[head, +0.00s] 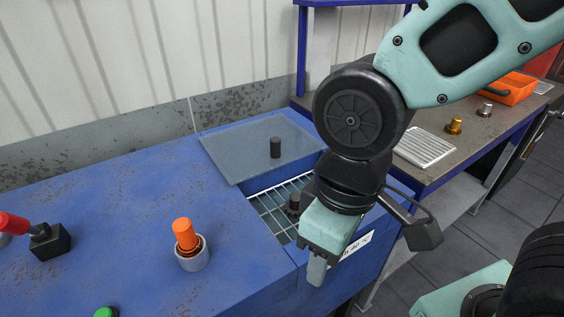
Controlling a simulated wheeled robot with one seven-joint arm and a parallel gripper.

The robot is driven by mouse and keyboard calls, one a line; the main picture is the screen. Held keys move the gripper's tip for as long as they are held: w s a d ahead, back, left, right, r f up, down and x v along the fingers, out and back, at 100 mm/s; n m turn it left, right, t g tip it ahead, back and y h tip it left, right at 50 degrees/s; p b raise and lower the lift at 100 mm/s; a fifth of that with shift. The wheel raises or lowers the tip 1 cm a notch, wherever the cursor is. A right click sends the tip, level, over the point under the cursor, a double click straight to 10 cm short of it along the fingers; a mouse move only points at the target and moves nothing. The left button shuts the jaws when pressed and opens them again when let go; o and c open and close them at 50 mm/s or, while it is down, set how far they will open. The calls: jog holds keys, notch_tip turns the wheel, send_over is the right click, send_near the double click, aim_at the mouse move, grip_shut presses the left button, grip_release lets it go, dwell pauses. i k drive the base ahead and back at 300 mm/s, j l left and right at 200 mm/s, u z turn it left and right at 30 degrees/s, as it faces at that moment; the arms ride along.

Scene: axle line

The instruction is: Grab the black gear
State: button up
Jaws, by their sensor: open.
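A small dark part (293,204) stands on the wire rack (272,207) in the bench opening. It may be the black gear, but my gripper partly hides it and I cannot make out teeth. My gripper (317,270) points down, in front of and to the right of this part, near the front edge of the blue bench. It is open, seen from the side, and nothing shows between its fingers.
A translucent lid (230,150) with a black knob (275,148) lies behind the opening. On the blue bench (110,220) stand an orange-topped part in a metal cup (192,258), a red-handled lever (50,240) and a green button (106,313). Brass part (454,126) and orange tray (507,88) are right.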

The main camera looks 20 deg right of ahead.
aim_at(291, 207)
jog(key=i+j+z, duration=0.15)
jog(key=j+z, duration=0.5)
jog(key=i+j+z, duration=0.1)
jog(key=j+z, duration=0.25)
